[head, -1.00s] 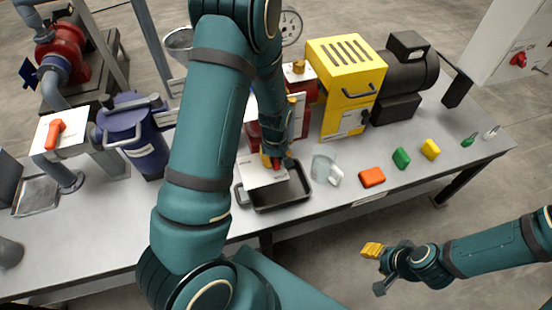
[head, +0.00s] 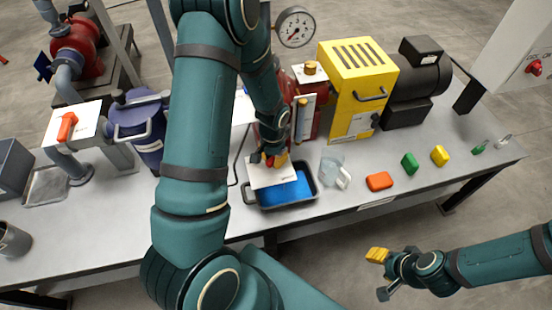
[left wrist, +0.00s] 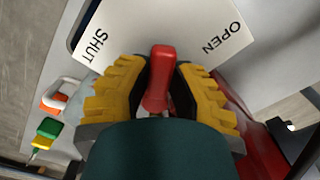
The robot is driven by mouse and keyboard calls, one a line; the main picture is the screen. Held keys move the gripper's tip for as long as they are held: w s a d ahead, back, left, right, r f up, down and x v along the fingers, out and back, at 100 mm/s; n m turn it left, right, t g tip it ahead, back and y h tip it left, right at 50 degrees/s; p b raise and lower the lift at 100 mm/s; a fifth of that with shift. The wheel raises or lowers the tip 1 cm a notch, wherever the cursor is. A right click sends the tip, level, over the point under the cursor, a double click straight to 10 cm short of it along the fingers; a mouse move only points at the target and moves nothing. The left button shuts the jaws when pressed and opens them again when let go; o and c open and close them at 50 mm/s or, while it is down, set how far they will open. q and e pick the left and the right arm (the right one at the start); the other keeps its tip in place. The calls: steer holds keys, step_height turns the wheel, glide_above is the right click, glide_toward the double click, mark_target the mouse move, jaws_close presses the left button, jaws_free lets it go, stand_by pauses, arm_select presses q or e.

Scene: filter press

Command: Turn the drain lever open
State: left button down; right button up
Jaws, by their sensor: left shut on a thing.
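The red drain lever (left wrist: 160,75) stands between the yellow fingers of my left gripper (left wrist: 160,88), which is shut on it. In the left wrist view the lever points between the words SHUT and OPEN on the white label plate (left wrist: 160,25). In the head view my left gripper (head: 271,158) is over the back of this plate (head: 270,176), and the lever is mostly hidden. The black-rimmed tray (head: 290,206) below holds blue liquid (head: 288,192). My right gripper (head: 381,274) is open and empty, off the bench's front edge.
A clear jug (head: 331,168) stands right of the tray. A yellow machine (head: 357,85) and a gauge (head: 295,27) are behind. Another valve with an orange lever (head: 67,126) is at left.

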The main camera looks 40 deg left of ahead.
arm_select(q)
steer(key=shift+w+a+m+p, duration=0.15)
steer(key=shift+a+m, duration=0.2)
steer(key=shift+m, duration=0.8)
steer(key=shift+w+a+m+p, duration=0.1)
steer(key=shift+a+m, duration=0.2)
steer(key=shift+m, duration=0.8)
steer(key=shift+w+a+m+p, duration=0.15)
steer(key=shift+a+m, duration=0.2)
steer(key=shift+m, duration=0.8)
steer(key=shift+f, duration=0.1)
steer(key=c, duration=0.8)
jaws_free()
step_height(320, 180, up, 12)
steer(key=shift+r, duration=0.1)
